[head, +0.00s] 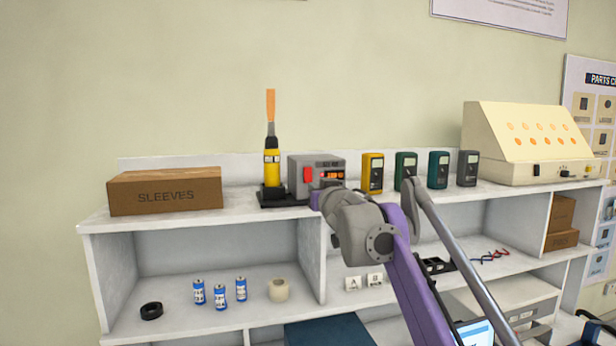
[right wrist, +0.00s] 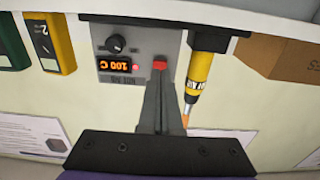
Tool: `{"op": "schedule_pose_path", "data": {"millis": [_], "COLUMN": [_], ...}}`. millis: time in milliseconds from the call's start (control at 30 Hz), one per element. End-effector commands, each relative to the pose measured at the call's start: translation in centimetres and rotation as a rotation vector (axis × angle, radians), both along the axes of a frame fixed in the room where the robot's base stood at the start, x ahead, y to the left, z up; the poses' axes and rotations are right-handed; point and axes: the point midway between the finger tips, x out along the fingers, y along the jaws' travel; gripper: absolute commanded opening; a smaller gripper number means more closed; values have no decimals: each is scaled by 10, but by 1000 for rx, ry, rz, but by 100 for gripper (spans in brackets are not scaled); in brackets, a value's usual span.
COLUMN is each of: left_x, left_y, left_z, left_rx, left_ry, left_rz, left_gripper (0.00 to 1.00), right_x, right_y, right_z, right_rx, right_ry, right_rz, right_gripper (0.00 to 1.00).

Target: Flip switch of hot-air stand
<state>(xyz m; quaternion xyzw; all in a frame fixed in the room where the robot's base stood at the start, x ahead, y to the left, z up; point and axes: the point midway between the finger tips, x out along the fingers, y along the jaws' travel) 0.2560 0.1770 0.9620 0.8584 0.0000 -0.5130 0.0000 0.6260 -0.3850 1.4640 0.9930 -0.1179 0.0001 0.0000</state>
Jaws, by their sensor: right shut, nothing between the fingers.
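The hot-air stand is a grey box (head: 330,163) on the top shelf, with a red switch (head: 308,174) on the left of its front and a lit display. The yellow hot-air tool (head: 271,165) stands upright on a dark base beside it. In the right wrist view, upside down, the box (right wrist: 145,42) shows a black knob, a lit display (right wrist: 115,64) and the red switch (right wrist: 160,65). My right gripper (right wrist: 159,84) is shut and empty, its fingertips at the switch and partly covering it; I cannot tell whether they touch. My left gripper is not in view.
A SLEEVES box (head: 165,192) sits left of the tool. Several meters (head: 405,170) stand to the right of the stand, then a cream console (head: 525,143).

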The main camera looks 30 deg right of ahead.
Motion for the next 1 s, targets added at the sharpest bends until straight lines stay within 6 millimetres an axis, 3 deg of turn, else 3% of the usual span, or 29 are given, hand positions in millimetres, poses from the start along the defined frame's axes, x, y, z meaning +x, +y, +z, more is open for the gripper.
{"op": "schedule_pose_path", "data": {"millis": [1000], "left_x": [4], "left_y": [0], "left_z": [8], "left_rx": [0], "left_ry": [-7], "left_rz": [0], "left_gripper": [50], "right_x": [18], "right_y": [-4], "right_z": [1], "right_rx": [0], "right_ry": [0], "right_rz": [0], "right_gripper": [0]}}
